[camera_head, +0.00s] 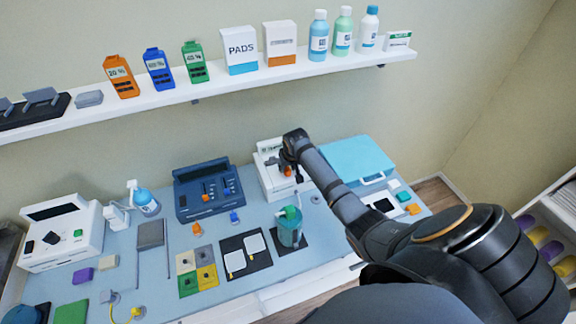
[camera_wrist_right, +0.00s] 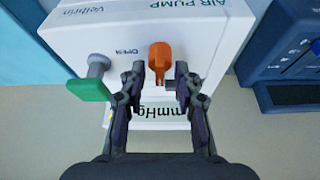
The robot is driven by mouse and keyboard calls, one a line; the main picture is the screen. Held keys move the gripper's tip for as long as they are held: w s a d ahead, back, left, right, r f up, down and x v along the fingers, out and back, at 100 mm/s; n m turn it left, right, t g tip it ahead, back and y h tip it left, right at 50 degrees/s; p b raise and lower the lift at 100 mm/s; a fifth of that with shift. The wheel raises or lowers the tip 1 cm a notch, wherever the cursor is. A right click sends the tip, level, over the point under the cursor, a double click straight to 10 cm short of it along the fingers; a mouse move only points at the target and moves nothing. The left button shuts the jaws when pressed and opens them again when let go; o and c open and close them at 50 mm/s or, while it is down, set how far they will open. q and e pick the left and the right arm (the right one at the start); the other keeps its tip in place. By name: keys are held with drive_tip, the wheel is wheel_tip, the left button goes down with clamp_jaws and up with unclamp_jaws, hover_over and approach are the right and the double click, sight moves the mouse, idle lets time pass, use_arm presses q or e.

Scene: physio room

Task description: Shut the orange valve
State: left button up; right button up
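The white air pump (camera_wrist_right: 210,35) has an orange valve (camera_wrist_right: 160,58) on its face, with an "OPEN" label printed to the left of it in the right wrist view. My right gripper (camera_wrist_right: 160,80) is open, one finger on each side of the valve; whether either finger touches it I cannot tell. A green lever (camera_wrist_right: 90,90) on a grey stem sits left of the gripper on the same pump. In the head view the pump (camera_head: 272,180) stands at the back of the table, partly covered by my right gripper (camera_head: 290,166). My left gripper is not in view.
A dark blue switch unit (camera_head: 208,190) stands left of the pump. A light blue case (camera_head: 357,158) is close on its right. A teal pump bottle (camera_head: 290,228) stands in front. A loaded wall shelf (camera_head: 220,85) runs above the blue table (camera_head: 155,290).

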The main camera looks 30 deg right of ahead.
clamp_jaws()
drive_tip(key=shift+n, duration=0.5)
unclamp_jaws()
drive_tip(key=shift+r, duration=0.1)
drive_tip(key=v, duration=1.1)
drive_tip(key=shift+s+d+r, duration=0.15)
drive_tip(key=shift+s+r, duration=0.15)
drive_tip(key=shift+s, duration=0.05)
